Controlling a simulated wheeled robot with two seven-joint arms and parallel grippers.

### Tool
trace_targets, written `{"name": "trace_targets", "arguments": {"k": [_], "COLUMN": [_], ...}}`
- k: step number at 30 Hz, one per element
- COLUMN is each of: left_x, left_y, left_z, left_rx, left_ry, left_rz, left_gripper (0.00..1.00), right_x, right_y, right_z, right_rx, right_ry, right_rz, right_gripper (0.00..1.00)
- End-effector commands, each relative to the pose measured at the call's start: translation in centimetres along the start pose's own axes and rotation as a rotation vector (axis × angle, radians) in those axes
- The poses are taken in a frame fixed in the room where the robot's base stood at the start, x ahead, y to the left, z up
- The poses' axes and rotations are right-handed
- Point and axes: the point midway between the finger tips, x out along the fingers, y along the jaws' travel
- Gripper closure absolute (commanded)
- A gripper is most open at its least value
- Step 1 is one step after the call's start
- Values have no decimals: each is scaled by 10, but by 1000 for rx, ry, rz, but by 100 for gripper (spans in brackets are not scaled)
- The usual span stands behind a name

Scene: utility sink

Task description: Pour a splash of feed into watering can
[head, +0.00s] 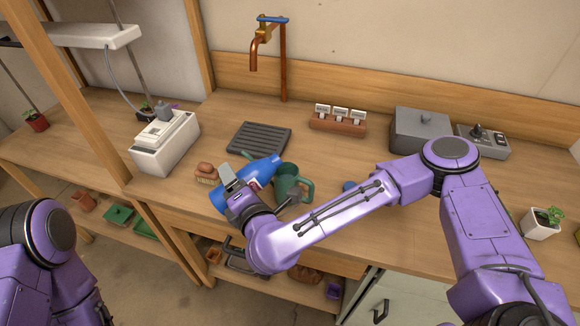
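A blue bottle (262,170) is tipped well over, close to lying flat, with one end at the left and the other beside the top of the green watering can (291,184). My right gripper (236,184) is shut on the bottle, with a grey finger across it; its other finger is hidden. The can stands upright on the wooden counter, partly covered by my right arm. I cannot tell whether any feed is flowing. My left arm shows at the lower left; its gripper is out of view.
A brown brush (206,174) lies left of the bottle, and a dark ribbed mat (259,139) behind it. A small blue object (349,186) sits right of the can. The copper tap (267,42), label rack (338,122) and grey box (420,132) are farther back.

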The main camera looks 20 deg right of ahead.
Motion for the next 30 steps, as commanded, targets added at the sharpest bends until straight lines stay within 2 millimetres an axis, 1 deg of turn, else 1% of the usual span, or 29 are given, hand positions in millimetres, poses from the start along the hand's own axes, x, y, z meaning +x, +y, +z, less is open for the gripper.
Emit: {"name": "trace_targets", "arguments": {"k": [18,30], "left_x": [-5,-3], "left_y": [0,0], "left_z": [-2,-1], "left_rx": [0,0], "left_ry": [0,0], "left_rz": [0,0], "left_gripper": [1,1], "right_x": [-1,-1], "right_y": [5,6], "right_z": [0,2], "right_rx": [36,61], "right_ry": [7,10], "right_rz": [1,2], "right_gripper": [74,74]}}
